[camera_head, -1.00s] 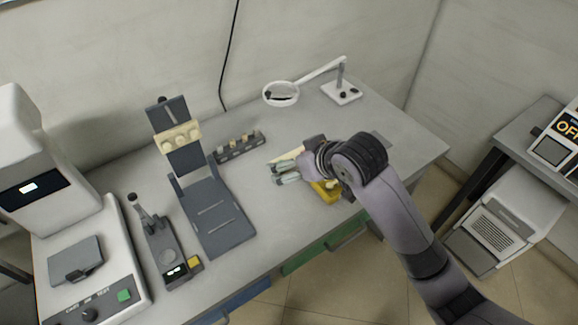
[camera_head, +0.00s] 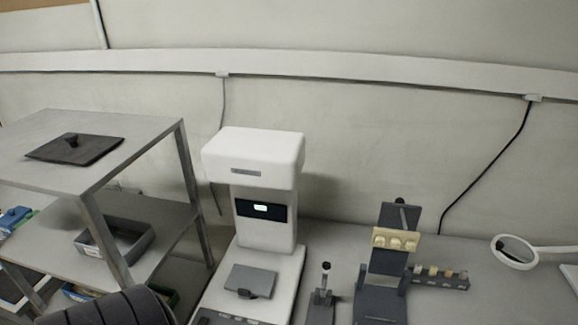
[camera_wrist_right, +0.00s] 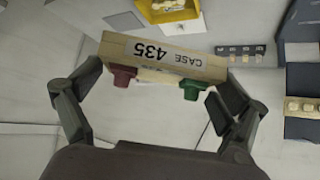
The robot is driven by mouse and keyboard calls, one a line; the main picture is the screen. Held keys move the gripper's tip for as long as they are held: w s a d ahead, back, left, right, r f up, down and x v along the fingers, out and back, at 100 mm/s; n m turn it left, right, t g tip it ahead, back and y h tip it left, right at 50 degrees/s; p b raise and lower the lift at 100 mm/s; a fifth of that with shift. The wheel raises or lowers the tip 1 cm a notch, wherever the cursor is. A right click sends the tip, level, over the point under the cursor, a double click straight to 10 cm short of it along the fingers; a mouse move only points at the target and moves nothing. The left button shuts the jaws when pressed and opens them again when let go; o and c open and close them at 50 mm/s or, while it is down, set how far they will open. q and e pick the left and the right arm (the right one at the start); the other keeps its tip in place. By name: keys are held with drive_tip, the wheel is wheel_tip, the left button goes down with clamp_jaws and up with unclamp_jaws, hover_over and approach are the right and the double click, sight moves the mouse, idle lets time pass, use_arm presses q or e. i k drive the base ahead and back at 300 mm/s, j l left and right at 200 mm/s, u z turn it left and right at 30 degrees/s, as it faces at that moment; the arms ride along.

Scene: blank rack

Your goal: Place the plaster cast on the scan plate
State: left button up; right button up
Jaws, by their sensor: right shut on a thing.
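The plaster cast (camera_wrist_right: 150,50) shows in the right wrist view as a cream block labelled "CASE 435", upside down in the picture. A red and a green piece stick out along its lower edge. My right gripper (camera_wrist_right: 155,88) is shut on it, one finger on each side. The gripper and cast are outside the head view. In the head view, a grey square plate (camera_head: 262,279), which looks like the scan plate, lies on the base of the white scanner (camera_head: 265,215). Nothing stands on it except a small dark part at its front. My left gripper is not in view.
A yellow tray (camera_wrist_right: 168,14) shows in the wrist view. Right of the scanner stand a small dark device (camera_head: 322,300), a dark stand with a cream tooth strip (camera_head: 395,240) and a small rack (camera_head: 440,281). A metal shelf (camera_head: 150,135) stands left. A magnifier (camera_head: 515,252) is far right.

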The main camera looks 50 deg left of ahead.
sight(251, 278)
drive_tip(key=k+j+u, duration=0.15)
drive_tip(key=j+u, duration=0.3)
drive_tip(key=j, duration=0.8)
drive_tip(key=j+u, duration=0.4)
drive_tip(key=j, duration=0.85)
